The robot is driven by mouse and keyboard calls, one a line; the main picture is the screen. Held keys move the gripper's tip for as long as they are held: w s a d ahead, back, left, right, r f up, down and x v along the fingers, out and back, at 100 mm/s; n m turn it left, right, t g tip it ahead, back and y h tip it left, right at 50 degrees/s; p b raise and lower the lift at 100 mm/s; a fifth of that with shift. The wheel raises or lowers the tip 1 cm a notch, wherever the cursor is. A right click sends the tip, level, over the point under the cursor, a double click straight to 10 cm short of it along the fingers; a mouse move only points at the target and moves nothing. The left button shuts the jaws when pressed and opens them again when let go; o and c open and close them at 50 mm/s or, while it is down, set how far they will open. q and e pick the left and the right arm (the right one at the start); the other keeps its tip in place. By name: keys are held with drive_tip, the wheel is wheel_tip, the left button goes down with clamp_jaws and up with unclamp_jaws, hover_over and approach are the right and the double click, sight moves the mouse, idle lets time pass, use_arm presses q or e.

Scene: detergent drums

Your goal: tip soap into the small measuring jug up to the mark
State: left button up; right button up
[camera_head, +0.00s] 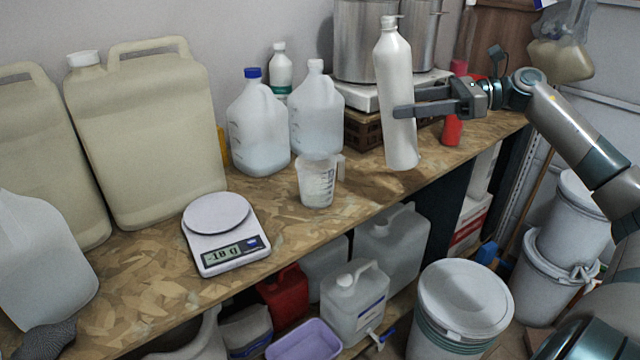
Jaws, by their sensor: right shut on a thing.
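The small measuring jug (316,182) stands upright on the wooden bench, with its handle to the right. It is clear plastic with dark scale marks on its side; I cannot tell the liquid level in it. My right gripper (402,111) is shut on a tall white bottle (392,65) around its middle. The bottle is nearly upright, tilted slightly, to the right of the jug and apart from it. I cannot tell whether its base touches the bench. My left gripper is out of view.
Large canisters (150,140) fill the bench's left, and two clear jugs (257,130) stand behind the measuring jug. Steel pots (360,45) are at the back. Drums (463,300) stand on the floor at right.

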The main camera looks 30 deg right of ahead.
drive_tip(key=shift+r+t+y+b, duration=0.15)
drive_tip(key=shift+t+y+b, duration=0.25)
drive_tip(key=shift+b, duration=0.6)
drive_tip(key=shift+r+t+y+b, duration=0.1)
drive_tip(key=shift+t+y+b, duration=0.2)
drive_tip(key=shift+b, duration=0.05)
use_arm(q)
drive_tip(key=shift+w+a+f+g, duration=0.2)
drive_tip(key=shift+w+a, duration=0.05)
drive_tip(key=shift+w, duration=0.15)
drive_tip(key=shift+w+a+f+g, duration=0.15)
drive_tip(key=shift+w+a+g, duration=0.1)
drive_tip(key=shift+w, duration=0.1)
use_arm(e)
drive_tip(key=shift+r, duration=0.2)
drive_tip(key=o, duration=0.9)
drive_tip(key=shift+c, duration=1.3)
